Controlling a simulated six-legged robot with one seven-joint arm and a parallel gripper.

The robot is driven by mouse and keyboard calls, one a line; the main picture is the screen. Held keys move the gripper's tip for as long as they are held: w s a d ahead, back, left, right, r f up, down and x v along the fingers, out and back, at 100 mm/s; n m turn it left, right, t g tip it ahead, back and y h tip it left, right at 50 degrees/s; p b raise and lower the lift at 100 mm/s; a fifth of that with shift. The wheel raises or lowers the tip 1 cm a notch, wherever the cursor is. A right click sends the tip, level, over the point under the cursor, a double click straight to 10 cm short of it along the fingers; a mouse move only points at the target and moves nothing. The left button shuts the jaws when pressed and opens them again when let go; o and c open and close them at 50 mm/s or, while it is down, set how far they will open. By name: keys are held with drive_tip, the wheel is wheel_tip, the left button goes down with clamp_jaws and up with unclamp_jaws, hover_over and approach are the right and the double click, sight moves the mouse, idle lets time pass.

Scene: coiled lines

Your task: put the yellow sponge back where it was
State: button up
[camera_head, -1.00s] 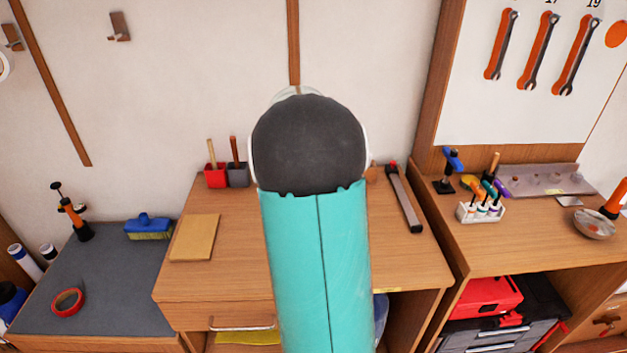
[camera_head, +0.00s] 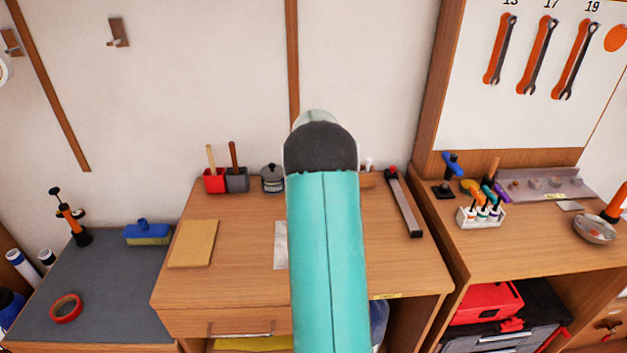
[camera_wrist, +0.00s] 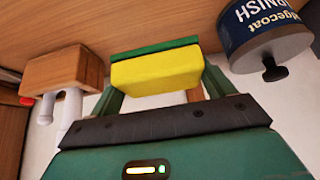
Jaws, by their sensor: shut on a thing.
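The yellow sponge (camera_wrist: 157,76) with a green scouring side shows in the wrist view. My gripper (camera_wrist: 160,88) is shut on it, with a green finger at each end. In the wrist view the sponge shows against the brown wooden bench top. I cannot tell whether it touches that surface. In the head view my arm hides the gripper and the sponge. No marked place for the sponge can be made out.
A varnish tin (camera_wrist: 262,32) is close right of the sponge in the wrist view; a wooden block (camera_wrist: 62,72) with white rods is left. The bench (camera_head: 240,270) bears a tan board (camera_head: 193,243), pots (camera_head: 226,180), a lidded tin (camera_head: 272,178) and a long bar (camera_head: 404,205).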

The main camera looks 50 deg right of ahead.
drive_tip(key=shift+w+d+f, duration=0.25)
drive_tip(key=shift+d+f, duration=0.55)
drive_tip(key=shift+f, duration=1.8)
